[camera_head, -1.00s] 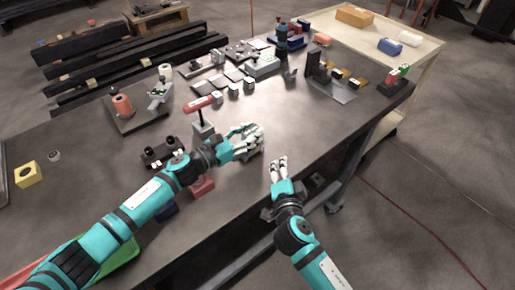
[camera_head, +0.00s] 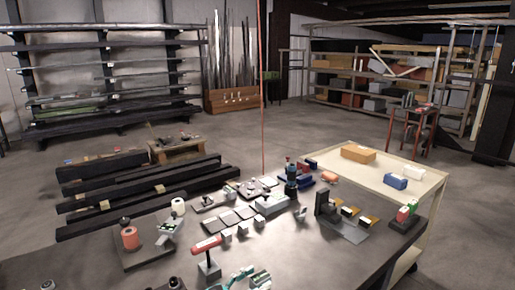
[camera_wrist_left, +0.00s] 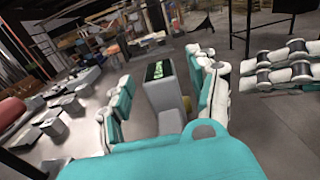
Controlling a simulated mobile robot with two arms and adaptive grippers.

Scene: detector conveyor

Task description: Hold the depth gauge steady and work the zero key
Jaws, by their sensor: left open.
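A grey boxy device with a dark, green-marked display, which looks like the depth gauge (camera_wrist_left: 165,95), stands between the fingers of my left gripper (camera_wrist_left: 160,105) in the left wrist view. The fingers are open, one set on each side of it; I cannot tell whether they touch it. The zero key cannot be made out. In the head view only the top of my left gripper (camera_head: 243,278) shows at the bottom edge. White and grey fingers of my right gripper (camera_wrist_left: 285,65) show at the right of the left wrist view; their opening is unclear.
A red-handled tool on a stand (camera_head: 207,254) is on the dark bench (camera_head: 300,250) near the left gripper. A cart (camera_head: 380,172) with boxes stands at the right.

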